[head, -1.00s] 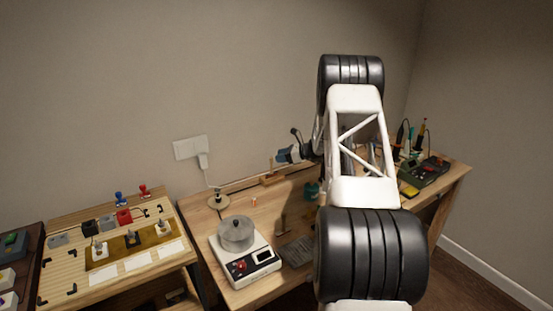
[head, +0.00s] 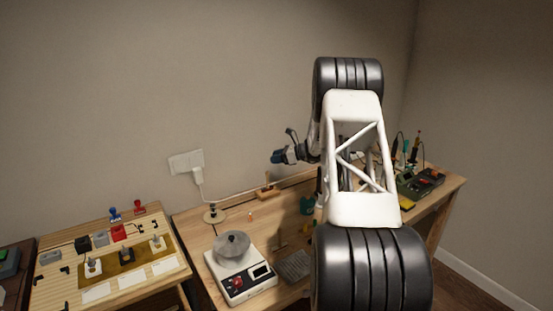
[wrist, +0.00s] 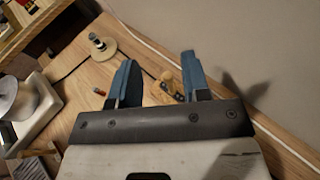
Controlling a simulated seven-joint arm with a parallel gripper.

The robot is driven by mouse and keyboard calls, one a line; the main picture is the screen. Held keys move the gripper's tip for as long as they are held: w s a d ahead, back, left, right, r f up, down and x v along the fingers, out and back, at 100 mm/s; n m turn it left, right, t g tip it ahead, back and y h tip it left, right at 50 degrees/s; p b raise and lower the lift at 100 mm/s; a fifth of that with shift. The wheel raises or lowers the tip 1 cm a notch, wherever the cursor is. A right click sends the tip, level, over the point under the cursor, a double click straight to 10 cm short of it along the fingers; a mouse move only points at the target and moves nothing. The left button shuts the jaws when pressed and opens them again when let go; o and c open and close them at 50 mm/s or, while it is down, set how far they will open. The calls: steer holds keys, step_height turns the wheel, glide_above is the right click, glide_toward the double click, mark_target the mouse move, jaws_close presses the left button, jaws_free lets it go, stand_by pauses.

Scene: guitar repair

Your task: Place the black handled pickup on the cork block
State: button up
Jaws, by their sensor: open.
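My gripper (head: 279,157) is raised above the back of the middle bench, left of my arm. In the wrist view its two blue fingers (wrist: 157,80) are apart with nothing held between them. A small dark-topped piece (head: 126,255), possibly the black handled pickup, stands in the middle of a brown strip on the left board, between two lighter pieces. A small brown block (head: 266,192) lies below the gripper near the bench's back edge; I cannot tell whether it is the cork block.
A white scale (head: 240,275) with a grey round pan stands at the bench front. A round stand (head: 214,214) is behind it. The left board (head: 60,290) carries small boxes and white cards. Tools and a dark device (head: 420,182) are at right. My arm hides part of the bench.

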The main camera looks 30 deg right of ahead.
stand_by(0.3)
steer(key=s+a+r+n+g, duration=0.25)
steer(key=s+a+r, duration=0.2)
steer(key=a, duration=0.45)
steer(key=s+a+r+n+g, duration=0.2)
steer(key=s+a+r+n, duration=0.15)
steer(key=a+r, duration=0.4)
steer(key=s+a+r+n+g+h, duration=0.2)
steer(key=s+a+r+n, duration=0.15)
steer(key=s+a, duration=0.45)
steer(key=s+a+r+n+g+h, duration=0.1)
steer(key=s+a+r+n, duration=0.25)
steer(key=s+a, duration=0.45)
steer(key=s+a+r+n+g+h, duration=0.1)
steer(key=s+a+n+h, duration=0.1)
steer(key=s+a+n, duration=0.5)
steer(key=s+a+h, duration=0.2)
steer(key=s+a, duration=0.2)
steer(key=s, duration=0.8)
steer(key=s+a+f+n+h, duration=0.1)
steer(key=s+n, duration=0.2)
steer(key=s, duration=0.5)
steer(key=s+a+f+n+h, duration=0.1)
steer(key=s+f+n+h, duration=0.1)
steer(key=s, duration=0.7)
steer(key=shift+f+n+t+h, duration=0.25)
steer(key=shift+n+t+h, duration=0.1)
steer(key=shift+n, duration=0.55)
steer(key=shift+s+a, duration=0.1)
